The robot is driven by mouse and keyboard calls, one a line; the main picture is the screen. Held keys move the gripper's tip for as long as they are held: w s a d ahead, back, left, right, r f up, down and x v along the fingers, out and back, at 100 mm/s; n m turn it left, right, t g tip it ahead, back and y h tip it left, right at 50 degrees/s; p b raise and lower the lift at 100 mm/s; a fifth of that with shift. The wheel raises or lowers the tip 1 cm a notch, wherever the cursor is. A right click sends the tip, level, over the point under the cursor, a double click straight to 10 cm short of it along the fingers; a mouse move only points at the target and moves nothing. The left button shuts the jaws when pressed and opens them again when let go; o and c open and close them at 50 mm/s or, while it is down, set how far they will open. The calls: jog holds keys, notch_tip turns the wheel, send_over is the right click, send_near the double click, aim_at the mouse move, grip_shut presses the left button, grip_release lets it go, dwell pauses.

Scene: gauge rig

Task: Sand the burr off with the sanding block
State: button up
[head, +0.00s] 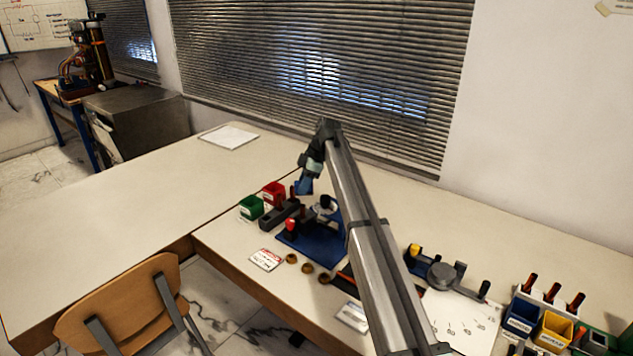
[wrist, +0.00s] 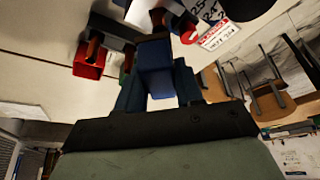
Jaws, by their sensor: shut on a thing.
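My gripper (head: 304,186) is over the back left part of the blue-based rig (head: 318,250) in the head view. In the wrist view my gripper (wrist: 158,88) is shut on a blue block (wrist: 155,62), which looks like the sanding block. The block sits between the two dark blue fingers. The rig carries a red-topped post (head: 290,226) and dark upright parts. I cannot make out the burr in either view. I cannot tell whether the block touches anything on the rig.
A dark rack (head: 280,216), a red bin (head: 273,192) and a green bin (head: 251,207) stand left of the rig. A label card (head: 265,260) and brass rings (head: 307,267) lie in front. A gauge stand (head: 440,274) stands right. The left table (head: 120,235) is mostly clear.

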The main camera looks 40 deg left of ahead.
aim_at(309, 191)
jog(key=shift+s, duration=0.4)
jog(key=shift+f, duration=1.8)
jog(key=shift+f, duration=0.6)
jog(key=shift+w+d, duration=0.1)
jog(key=shift+w, duration=0.05)
jog(key=shift+w+d, duration=0.45)
jog(key=shift+s+a, duration=0.1)
jog(key=shift+s+a+f, duration=0.1)
jog(key=shift+s+a, duration=0.95)
